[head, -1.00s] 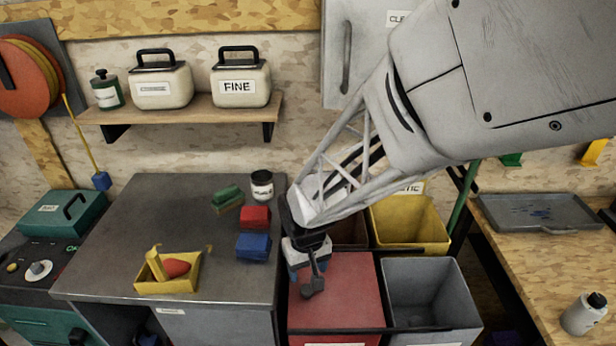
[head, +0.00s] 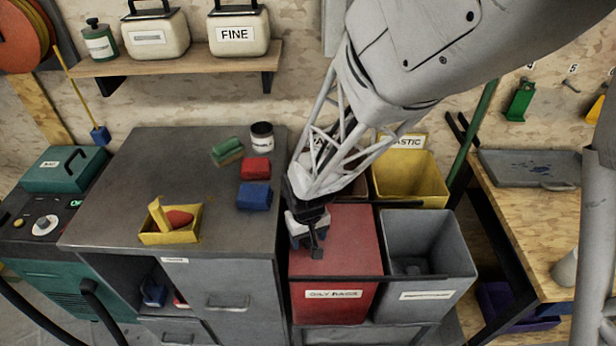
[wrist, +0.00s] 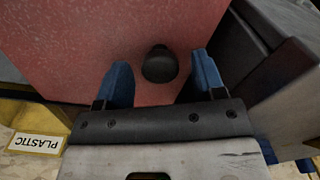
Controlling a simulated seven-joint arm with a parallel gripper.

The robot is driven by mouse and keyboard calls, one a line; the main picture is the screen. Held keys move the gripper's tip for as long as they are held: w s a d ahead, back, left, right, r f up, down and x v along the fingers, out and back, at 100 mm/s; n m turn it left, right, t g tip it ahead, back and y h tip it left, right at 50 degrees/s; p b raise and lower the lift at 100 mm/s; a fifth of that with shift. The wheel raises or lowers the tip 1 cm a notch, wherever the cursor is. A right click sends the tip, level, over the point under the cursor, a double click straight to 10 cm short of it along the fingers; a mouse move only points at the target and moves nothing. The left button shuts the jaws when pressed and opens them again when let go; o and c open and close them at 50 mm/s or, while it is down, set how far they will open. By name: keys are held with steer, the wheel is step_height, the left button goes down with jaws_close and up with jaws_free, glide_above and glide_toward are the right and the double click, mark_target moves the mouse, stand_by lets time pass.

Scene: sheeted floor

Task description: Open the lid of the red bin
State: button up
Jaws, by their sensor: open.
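The red bin (head: 335,306), labelled "OILY RAGS", stands among other bins at the centre right of the head view. Its flat red lid (head: 350,235) is down. The lid also fills the upper wrist view (wrist: 90,35), with a dark round knob (wrist: 160,66) on it. My gripper (head: 306,238) is over the left part of the lid, pointing down. In the wrist view, its two blue fingers (wrist: 160,72) are apart, one on each side of the knob. I cannot tell whether they touch it.
A grey open bin (head: 455,265) stands right of the red one, and a yellow bin (head: 412,185) labelled "PLASTIC" behind. A grey cabinet (head: 120,215) stands close on the left, with coloured blocks and a yellow tray (head: 165,238) on top. A wooden bench (head: 520,235) is at right.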

jaws_close()
stand_by(0.5)
steer(key=shift+d, duration=0.15)
steer(key=d, duration=1.6)
steer(key=shift+d, duration=0.2)
jaws_free()
